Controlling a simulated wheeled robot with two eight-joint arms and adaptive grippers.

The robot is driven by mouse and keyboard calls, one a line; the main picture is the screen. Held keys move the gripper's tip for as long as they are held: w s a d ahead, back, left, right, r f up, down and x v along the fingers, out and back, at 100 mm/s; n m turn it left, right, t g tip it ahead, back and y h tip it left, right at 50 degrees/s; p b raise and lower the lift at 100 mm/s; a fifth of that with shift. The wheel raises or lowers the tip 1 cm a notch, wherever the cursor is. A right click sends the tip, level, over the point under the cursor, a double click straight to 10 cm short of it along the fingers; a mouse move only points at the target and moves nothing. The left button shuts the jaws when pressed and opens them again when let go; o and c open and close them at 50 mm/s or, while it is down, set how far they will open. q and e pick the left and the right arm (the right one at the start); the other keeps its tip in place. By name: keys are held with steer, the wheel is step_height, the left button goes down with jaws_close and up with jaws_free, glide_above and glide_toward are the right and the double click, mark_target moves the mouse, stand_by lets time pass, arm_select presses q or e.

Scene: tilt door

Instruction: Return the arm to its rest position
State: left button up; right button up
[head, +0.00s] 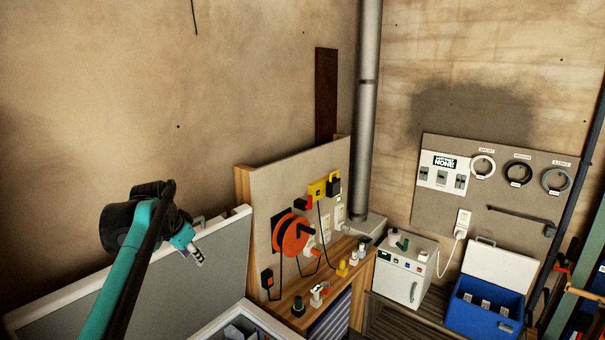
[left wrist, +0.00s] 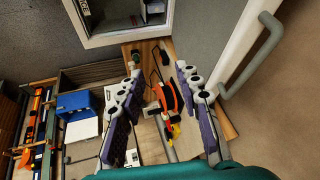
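My left arm comes in from the lower left in the head view, with its elbow raised. My left gripper (head: 190,250) is in front of a grey panel with a white edge (head: 205,272), which looks like the raised door. In the left wrist view the fingers of my left gripper (left wrist: 158,72) are spread apart with nothing between them. The white door frame (left wrist: 238,50) with a grey bar handle (left wrist: 255,62) is to the right of the fingers, apart from them. My right gripper is in neither view.
A white-framed opening (head: 240,318) is below the panel. A wooden bench board (head: 300,185) with an orange cable reel (head: 291,234) stands to the right. Beyond are a metal pipe (head: 367,100), a white cabinet (head: 404,272) and a blue cooler (head: 484,305). Air above the panel is clear.

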arm_select(q)
steer(key=s+d+f+n+b, duration=0.1)
steer(key=s+d+f+b, duration=0.2)
steer(key=s+f+b, duration=0.4)
steer(key=s+d+f+n+t+b, duration=0.1)
steer(key=s+d+f+b, duration=0.3)
steer(key=s+f, duration=1)
steer(key=s+d+f+n+b, duration=0.3)
steer(key=s+f+b, duration=0.7)
steer(key=f, duration=1)
steer(key=shift+s+d, duration=0.15)
steer(key=shift+d, duration=0.6)
